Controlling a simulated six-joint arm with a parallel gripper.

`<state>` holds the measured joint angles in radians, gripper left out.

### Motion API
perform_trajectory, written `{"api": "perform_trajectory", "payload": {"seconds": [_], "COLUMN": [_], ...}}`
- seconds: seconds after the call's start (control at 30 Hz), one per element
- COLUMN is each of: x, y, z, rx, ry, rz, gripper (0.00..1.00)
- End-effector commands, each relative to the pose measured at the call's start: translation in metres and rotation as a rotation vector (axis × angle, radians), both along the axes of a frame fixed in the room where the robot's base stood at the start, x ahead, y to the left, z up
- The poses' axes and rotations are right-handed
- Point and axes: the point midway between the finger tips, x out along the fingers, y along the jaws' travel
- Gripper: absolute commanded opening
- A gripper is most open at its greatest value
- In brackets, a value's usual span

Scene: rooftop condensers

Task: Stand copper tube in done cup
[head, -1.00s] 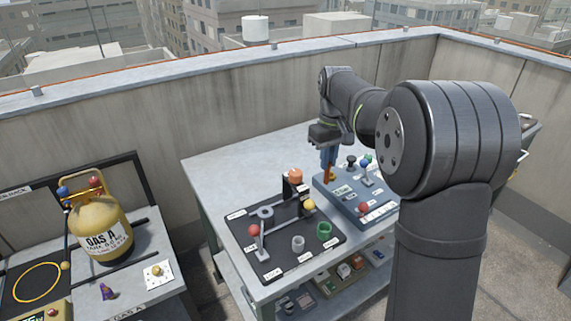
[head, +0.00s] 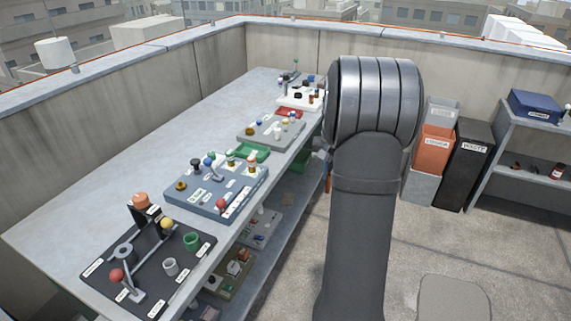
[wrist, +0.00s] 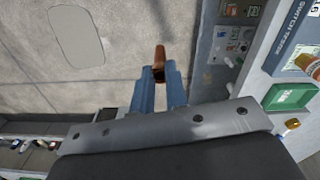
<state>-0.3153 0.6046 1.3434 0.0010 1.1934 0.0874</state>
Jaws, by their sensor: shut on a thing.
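In the wrist view, my gripper (wrist: 160,82) is shut on the copper tube (wrist: 159,57), an orange-brown tube whose far end sticks out past the blue fingers. Paved floor lies behind it in that view.
The long bench (head: 75,215) also holds a blue-grey panel (head: 225,205), a green tray (head: 250,151) and a grey panel (head: 262,131). A red ball lever (head: 117,275) and an upright bracket rise from the black board. An orange bin (head: 434,145) and black waste bin (head: 463,165) stand right.

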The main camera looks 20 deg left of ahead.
Motion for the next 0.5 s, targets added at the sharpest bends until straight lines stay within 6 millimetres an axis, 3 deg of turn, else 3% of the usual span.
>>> {"api": "perform_trajectory", "payload": {"seconds": [0.03,0.2,0.5], "x": [0.006,0.015,0.018], "y": [-0.024,-0.078,-0.133], "z": [-0.004,-0.015,-0.025], "rx": [0.000,0.000,0.000], "ry": [0.001,0.000,-0.001], "rz": [-0.066,-0.226,-0.391], "gripper": [0.00,0.00,0.00]}}
